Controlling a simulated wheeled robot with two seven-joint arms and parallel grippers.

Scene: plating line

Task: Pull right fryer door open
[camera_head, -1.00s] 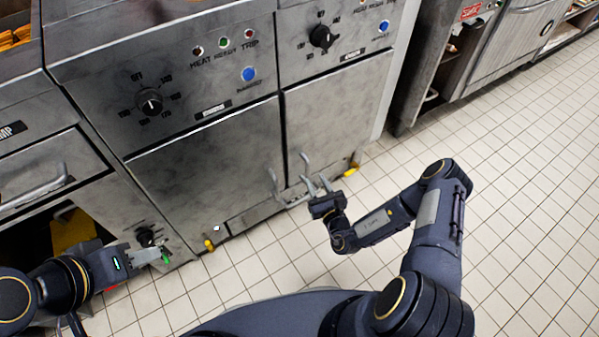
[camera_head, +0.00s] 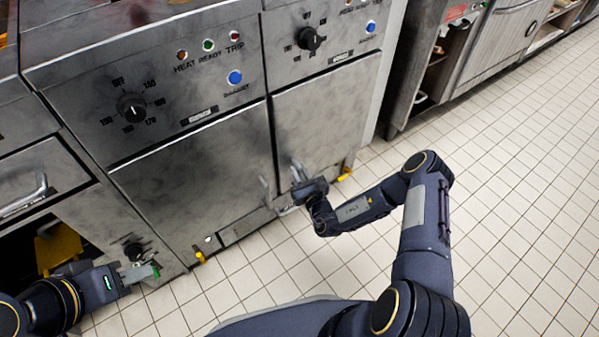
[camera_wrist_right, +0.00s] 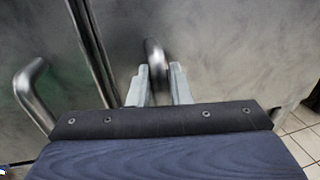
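The right fryer door (camera_head: 320,118) is a grey metal panel and looks closed, flush with the fryer front. Its bar handle (camera_wrist_right: 154,62) shows in the right wrist view, with its near end between the fingertips of my right gripper (camera_wrist_right: 159,78). The fingers stand one on each side of the handle, with a gap visible. In the head view my right gripper (camera_head: 299,177) is at the lower left of that door, and the handle is largely hidden behind it. My left gripper (camera_head: 140,272) is low at the left, away from the right door; its finger gap is not clear.
The left fryer door (camera_head: 200,180) is closed, and its handle (camera_wrist_right: 32,92) stands close to the left of my right gripper. Control knobs (camera_head: 132,107) sit above the doors. Tiled floor (camera_head: 500,210) at the right is clear. An open bay with a yellow object (camera_head: 60,248) is at the left.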

